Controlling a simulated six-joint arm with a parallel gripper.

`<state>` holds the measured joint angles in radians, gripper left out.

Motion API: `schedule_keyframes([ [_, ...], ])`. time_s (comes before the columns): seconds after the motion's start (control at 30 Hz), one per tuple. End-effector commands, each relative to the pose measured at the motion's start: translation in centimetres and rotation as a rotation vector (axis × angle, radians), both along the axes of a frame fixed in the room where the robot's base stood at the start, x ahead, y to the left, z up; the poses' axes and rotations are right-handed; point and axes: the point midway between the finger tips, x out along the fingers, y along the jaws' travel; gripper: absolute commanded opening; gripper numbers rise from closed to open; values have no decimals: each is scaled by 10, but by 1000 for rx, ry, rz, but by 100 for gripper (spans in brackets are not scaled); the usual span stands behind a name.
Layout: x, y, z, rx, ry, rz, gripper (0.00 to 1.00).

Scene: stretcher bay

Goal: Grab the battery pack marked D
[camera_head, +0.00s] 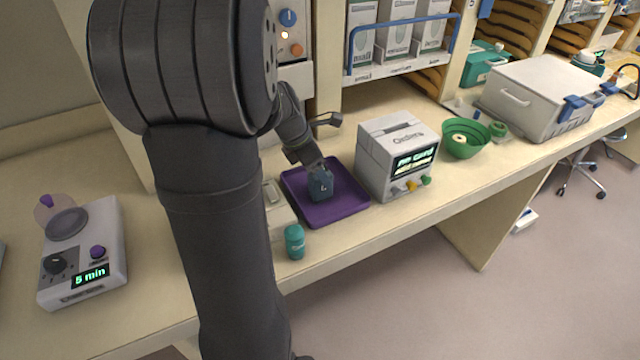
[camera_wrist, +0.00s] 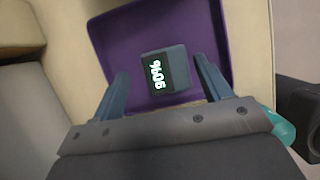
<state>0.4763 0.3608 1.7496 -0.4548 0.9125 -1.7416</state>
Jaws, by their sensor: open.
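A small dark blue-grey battery pack (camera_head: 321,187) sits in a purple tray (camera_head: 352,203) on the counter. A light letter on its side is too small to read surely. In the wrist view the same pack (camera_wrist: 182,60) shows a lit display reading 90%, and the purple tray (camera_wrist: 118,42) surrounds it. My gripper (camera_head: 318,168) is over the tray, close above the pack. In the wrist view my gripper (camera_wrist: 160,68) is open, with one finger to each side of the pack and gaps between. Whether the fingertips are down at its height I cannot tell.
A grey-white device (camera_head: 372,165) with a lit screen stands right of the tray. A teal bottle (camera_head: 295,243) stands at its front left. A green bowl (camera_head: 478,137) and a large grey case (camera_head: 540,85) lie farther right. A timer device (camera_head: 85,245) is at left.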

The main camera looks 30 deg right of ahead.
Motion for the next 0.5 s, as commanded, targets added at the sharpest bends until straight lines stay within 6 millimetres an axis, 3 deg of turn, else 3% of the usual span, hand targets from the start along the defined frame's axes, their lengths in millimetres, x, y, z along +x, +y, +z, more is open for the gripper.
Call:
schedule_keyframes([
  [0.3, -8, -9, -40, 1, 3, -1, 71],
  [0.5, -8, -14, -51, 0, 0, 0, 71],
])
